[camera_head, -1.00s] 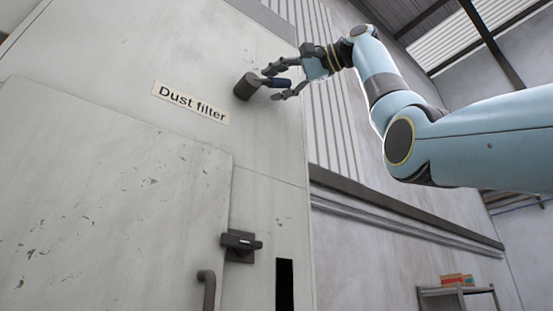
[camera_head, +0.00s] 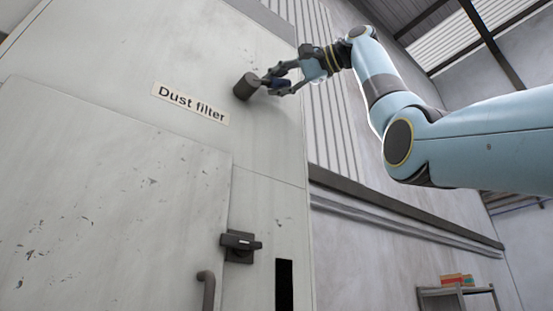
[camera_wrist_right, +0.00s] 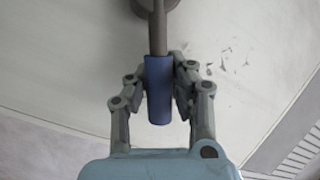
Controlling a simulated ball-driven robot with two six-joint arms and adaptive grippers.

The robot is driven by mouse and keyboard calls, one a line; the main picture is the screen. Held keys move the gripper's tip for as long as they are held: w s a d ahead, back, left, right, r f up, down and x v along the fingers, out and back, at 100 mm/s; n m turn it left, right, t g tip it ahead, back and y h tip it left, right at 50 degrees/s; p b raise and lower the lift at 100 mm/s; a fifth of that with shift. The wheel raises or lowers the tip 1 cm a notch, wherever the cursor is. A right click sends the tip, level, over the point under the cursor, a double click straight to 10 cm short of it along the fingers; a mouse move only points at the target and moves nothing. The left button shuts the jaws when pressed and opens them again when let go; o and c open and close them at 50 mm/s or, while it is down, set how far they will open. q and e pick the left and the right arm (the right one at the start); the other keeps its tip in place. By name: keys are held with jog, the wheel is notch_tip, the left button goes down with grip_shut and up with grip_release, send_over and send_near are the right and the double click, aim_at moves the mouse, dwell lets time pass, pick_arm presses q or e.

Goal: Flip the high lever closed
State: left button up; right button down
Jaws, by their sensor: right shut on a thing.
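The high lever sits on the upper panel of the pale cabinet, above and right of the "Dust filter" label (camera_head: 190,103). It has a dark round hub (camera_head: 246,86) and a rod ending in a blue grip (camera_head: 284,84). My right gripper (camera_head: 280,82) is shut on the blue grip. In the right wrist view its fingers flank the blue grip (camera_wrist_right: 159,90) on both sides, and the rod (camera_wrist_right: 158,30) runs up to the hub at the top edge. My left gripper does not show.
A dark latch (camera_head: 240,246) and a curved handle (camera_head: 207,290) are lower on the cabinet (camera_head: 110,200). A black slot (camera_head: 284,285) is beside them. A shelf with boxes (camera_head: 457,291) stands at the lower right. Open space lies right of the cabinet.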

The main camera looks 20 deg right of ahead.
jog(key=shift+f, duration=0.15)
jog(key=shift+w+d+f+m+b, duration=0.1)
jog(key=shift+d+f+m+b, duration=0.1)
jog(key=shift+f+m+b, duration=0.6)
notch_tip(320, 180, down, 6)
jog(key=m+t+b, duration=0.2)
jog(key=m+b, duration=0.2)
jog(key=b, duration=0.1)
jog(key=m+t+b, duration=0.2)
jog(key=m+b, duration=0.2)
jog(key=b, duration=0.2)
jog(key=shift+w+d+r+m+b, duration=0.1)
jog(key=shift+r+m+b, duration=0.1)
jog(key=shift+m+b, duration=0.15)
jog(key=shift+a+f+m+t+h+b, duration=0.15)
jog(key=shift+f+m+t+b, duration=0.15)
jog(key=shift+m+b, duration=0.4)
jog(key=shift+a+f+m+t+h+b, duration=0.2)
jog(key=shift+m+b, duration=0.25)
jog(key=shift+m, duration=0.4)
jog(key=shift+f, duration=0.1)
jog(key=c, duration=1.1)
grip_release()
jog(key=shift+s+d, duration=0.1)
jog(key=shift+s, duration=0.15)
jog(key=v, duration=1.1)
jog(key=shift+s+d+f, duration=0.15)
jog(key=shift+s, duration=0.15)
